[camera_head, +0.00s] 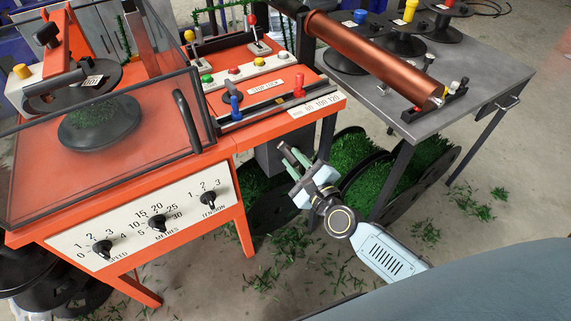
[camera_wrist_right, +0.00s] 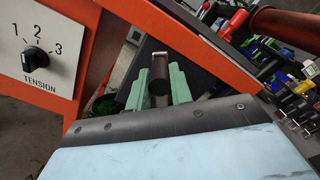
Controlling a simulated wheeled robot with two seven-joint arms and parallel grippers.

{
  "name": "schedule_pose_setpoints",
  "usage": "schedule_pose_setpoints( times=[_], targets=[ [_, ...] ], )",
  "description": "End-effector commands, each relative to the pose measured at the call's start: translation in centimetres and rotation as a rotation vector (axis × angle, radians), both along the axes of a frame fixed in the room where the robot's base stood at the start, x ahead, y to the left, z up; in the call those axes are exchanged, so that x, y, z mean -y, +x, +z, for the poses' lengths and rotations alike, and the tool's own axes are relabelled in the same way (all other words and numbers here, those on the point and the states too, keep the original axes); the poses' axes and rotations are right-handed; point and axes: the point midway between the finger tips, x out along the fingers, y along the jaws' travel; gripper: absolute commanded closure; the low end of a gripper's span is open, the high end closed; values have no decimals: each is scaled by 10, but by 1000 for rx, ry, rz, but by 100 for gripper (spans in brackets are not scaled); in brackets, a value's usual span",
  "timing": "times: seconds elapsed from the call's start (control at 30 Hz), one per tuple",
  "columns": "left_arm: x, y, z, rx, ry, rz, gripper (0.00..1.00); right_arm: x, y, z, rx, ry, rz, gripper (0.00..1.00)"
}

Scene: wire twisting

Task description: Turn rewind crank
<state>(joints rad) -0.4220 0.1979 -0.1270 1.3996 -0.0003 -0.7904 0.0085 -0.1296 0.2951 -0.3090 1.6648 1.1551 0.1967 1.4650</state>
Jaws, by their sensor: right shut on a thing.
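A dark cylindrical handle (camera_wrist_right: 159,74) sits between the pale green fingers of my right gripper (camera_wrist_right: 158,88) in the right wrist view. It looks like the crank's grip; the crank's arm and hub are mostly hidden. In the head view my right gripper (camera_head: 296,164) is at the right side of the orange machine (camera_head: 240,222), below its control panel, shut on the handle. My left gripper is not in view.
A grey table (camera_head: 462,88) with a copper-coloured roller (camera_head: 372,58) and several spools stands at right. Large reels of green material (camera_head: 358,160) sit below it. A clear guard (camera_head: 150,125) covers the machine's left part. The tension knob (camera_head: 207,199) faces front.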

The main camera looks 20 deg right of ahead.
Motion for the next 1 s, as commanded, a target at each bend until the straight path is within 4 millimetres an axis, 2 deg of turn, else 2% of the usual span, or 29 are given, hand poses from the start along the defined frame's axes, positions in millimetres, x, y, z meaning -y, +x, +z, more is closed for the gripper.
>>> schedule_pose_setpoints(
  times=[0.2,0.63,0.67,0.8,1.0],
  targets=[
    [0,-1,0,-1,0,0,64,8,-1,3,-5,44,-11,100],
    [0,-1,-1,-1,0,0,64,10,-1,3,-6,50,-13,100],
    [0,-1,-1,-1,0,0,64,10,-1,3,-6,50,-13,76],
    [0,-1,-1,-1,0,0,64,10,-1,3,-7,50,-12,58],
    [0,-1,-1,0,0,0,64,9,-1,2,-7,49,-11,57]
  ],
)
